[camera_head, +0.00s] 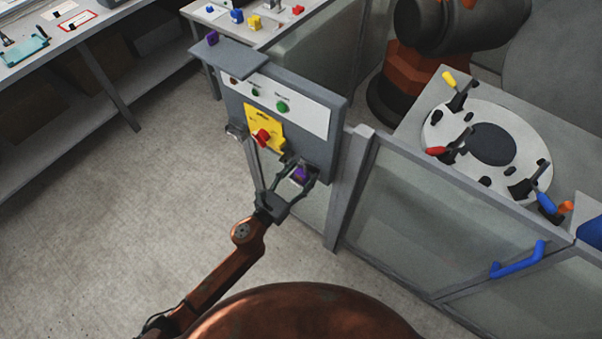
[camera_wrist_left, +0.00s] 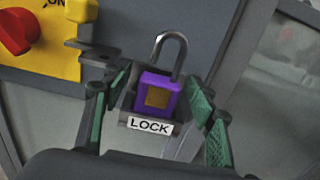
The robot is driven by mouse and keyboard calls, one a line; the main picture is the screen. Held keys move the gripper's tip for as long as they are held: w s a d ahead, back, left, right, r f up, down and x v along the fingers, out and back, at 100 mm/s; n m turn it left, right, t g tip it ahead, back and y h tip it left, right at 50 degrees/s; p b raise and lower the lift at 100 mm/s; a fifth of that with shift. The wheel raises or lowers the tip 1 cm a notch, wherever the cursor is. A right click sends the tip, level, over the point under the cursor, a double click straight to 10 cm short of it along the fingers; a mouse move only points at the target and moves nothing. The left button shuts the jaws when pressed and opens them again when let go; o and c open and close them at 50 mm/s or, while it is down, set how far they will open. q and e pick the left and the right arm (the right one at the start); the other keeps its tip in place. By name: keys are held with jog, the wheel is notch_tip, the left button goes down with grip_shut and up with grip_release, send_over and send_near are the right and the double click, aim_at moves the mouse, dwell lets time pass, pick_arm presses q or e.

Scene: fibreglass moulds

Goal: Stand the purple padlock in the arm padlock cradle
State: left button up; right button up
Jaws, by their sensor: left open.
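The purple padlock (camera_wrist_left: 158,98) stands upright in the grey cradle (camera_wrist_left: 128,104) marked LOCK on the control panel, its shackle pointing up and a gold-brown square on its face. In the head view the padlock (camera_head: 301,174) is small and partly hidden by my gripper. My left gripper (camera_head: 299,171) is open, with one green-padded finger on each side of the padlock. In the left wrist view the left gripper (camera_wrist_left: 157,92) shows a gap on the left; on the right the finger is close to the padlock, and I cannot tell if it touches. My right gripper is not in view.
The panel (camera_head: 237,84) carries a red rotary switch (camera_head: 262,137) on a yellow plate and a green button (camera_head: 282,107). A small purple object (camera_head: 212,38) sits at its top ledge. A fence (camera_head: 430,205) stands right, a bench (camera_head: 103,30) at upper left. Floor at left is clear.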

pick_arm(q)
jog(key=shift+s+a+f, duration=0.1)
jog(key=shift+s+a, duration=0.05)
jog(key=shift+s, duration=0.05)
jog(key=v, duration=1.1)
jog(key=shift+s+a, duration=0.15)
jog(key=shift+s, duration=0.05)
